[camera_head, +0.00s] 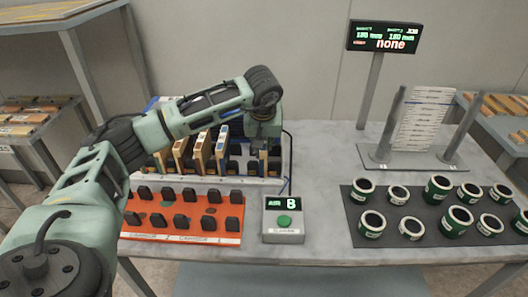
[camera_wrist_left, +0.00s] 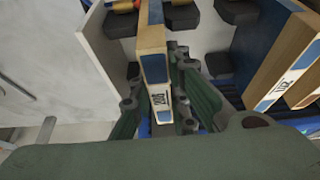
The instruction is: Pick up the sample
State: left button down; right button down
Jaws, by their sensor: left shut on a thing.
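In the head view my left gripper (camera_head: 263,150) points down at the right end of the sample rack (camera_head: 235,180). In the left wrist view the left gripper (camera_wrist_left: 158,105) has a finger on each side of a narrow sample (camera_wrist_left: 153,40) and is shut on it. This sample is a wooden-edged panel with a blue patch and a white numbered label. Its lower end is between black rack blocks. Other upright samples (camera_head: 200,150) stand to the left in the rack, and one labelled sample (camera_wrist_left: 290,75) shows at right in the wrist view. My right gripper is not in view.
An orange board (camera_head: 180,235) with black blocks lies in front of the rack. A control box (camera_head: 284,222) with a green button sits beside it. Several green-and-white cups (camera_head: 438,188) stand on a dark mat (camera_head: 405,238) at right. A display (camera_head: 384,37) stands behind.

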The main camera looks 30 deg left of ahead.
pick_arm(q)
jog(key=shift+r, duration=0.4)
notch_tip(320, 180, up, 10)
jog(key=shift+f+b, duration=0.2)
jog(key=shift+b, duration=0.5)
jog(key=shift+r, duration=0.15)
notch_tip(320, 180, up, 3)
jog(key=p, duration=0.2)
jog(key=shift+p, duration=0.4)
